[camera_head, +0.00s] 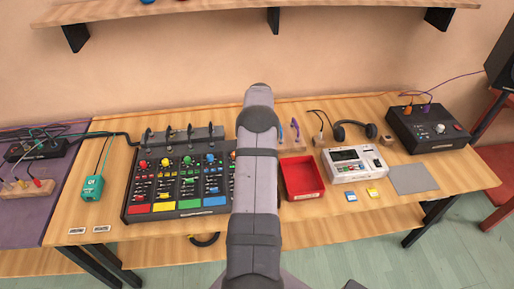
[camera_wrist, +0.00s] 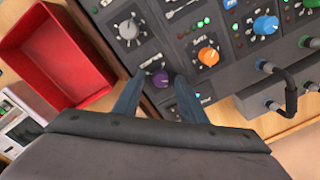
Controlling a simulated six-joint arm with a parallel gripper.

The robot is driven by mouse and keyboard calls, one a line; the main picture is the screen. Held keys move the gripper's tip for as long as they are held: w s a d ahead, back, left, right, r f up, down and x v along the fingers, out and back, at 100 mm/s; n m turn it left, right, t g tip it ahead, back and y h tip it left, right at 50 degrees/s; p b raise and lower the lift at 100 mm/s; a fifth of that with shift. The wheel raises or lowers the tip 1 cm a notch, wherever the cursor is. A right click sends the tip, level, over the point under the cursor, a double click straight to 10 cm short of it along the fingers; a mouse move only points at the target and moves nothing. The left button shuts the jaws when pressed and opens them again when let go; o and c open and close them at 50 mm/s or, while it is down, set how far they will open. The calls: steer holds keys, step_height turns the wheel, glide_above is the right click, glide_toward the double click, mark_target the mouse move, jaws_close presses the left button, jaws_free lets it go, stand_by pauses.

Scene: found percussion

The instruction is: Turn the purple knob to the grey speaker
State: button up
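I cannot make out a grey speaker mark; a black speaker (camera_head: 503,62) shows at the far right.
An orange knob (camera_wrist: 208,56), a grey knob (camera_wrist: 128,28) and a blue knob (camera_wrist: 265,26) are close to the purple one. A black handle-like bar (camera_wrist: 288,85) stands at the panel's edge. A red tray (camera_head: 303,178) is right of the mixer.

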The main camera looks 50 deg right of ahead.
steer(key=shift+f, duration=0.15)
jaws_close()
steer(key=shift+n, duration=0.3)
